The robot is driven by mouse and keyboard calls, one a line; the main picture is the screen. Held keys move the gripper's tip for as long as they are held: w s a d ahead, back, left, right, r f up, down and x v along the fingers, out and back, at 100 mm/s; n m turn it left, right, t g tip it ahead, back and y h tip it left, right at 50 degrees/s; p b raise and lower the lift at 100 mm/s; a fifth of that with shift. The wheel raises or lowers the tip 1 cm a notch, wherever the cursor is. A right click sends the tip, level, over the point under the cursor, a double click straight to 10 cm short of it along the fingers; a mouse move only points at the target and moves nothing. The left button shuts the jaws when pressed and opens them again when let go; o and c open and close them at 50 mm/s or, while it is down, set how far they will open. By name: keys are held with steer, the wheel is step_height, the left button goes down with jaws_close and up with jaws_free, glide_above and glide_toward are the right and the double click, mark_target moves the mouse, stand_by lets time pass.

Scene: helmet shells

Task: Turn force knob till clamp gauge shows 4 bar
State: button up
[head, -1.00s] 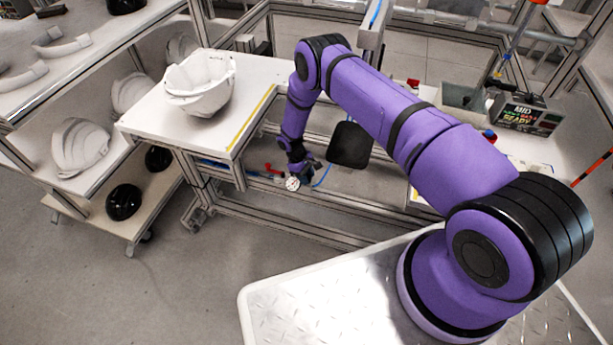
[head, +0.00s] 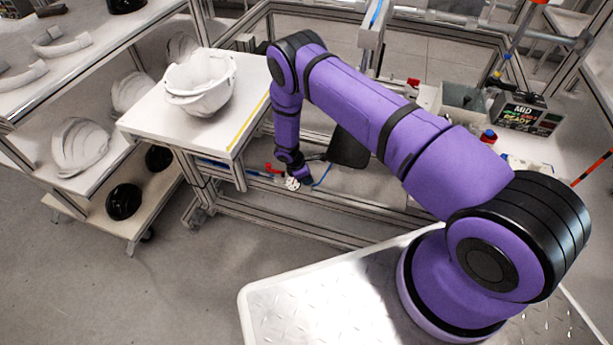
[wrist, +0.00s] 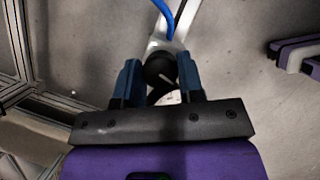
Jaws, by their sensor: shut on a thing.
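A black round knob (wrist: 160,68) with a pale line on it sits between the two blue fingers of my gripper (wrist: 160,82) in the wrist view. The fingers are shut on the knob from both sides. In the head view my gripper (head: 303,175) is low at the frame below the white table. A small white round gauge (head: 292,183) shows just left of it. The gauge's needle and numbers are too small to read. In the wrist view only a sliver of a pale face (wrist: 168,98) shows below the knob, and my gripper hides the rest.
A red handle (head: 275,169) and blue hose are close to the gauge. A black pad (head: 349,146) stands right of my gripper. A white helmet shell (head: 201,84) sits on the white table (head: 150,125) at upper left. Metal frame bars (head: 300,215) run below.

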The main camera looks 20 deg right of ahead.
steer(key=shift+n+t, duration=0.5)
steer(key=shift+n, duration=0.7)
steer(key=o, duration=0.6)
steer(key=v, duration=1)
steer(key=shift+s+a+r, duration=0.1)
steer(key=shift+a+r, duration=0.05)
steer(key=shift+r, duration=0.15)
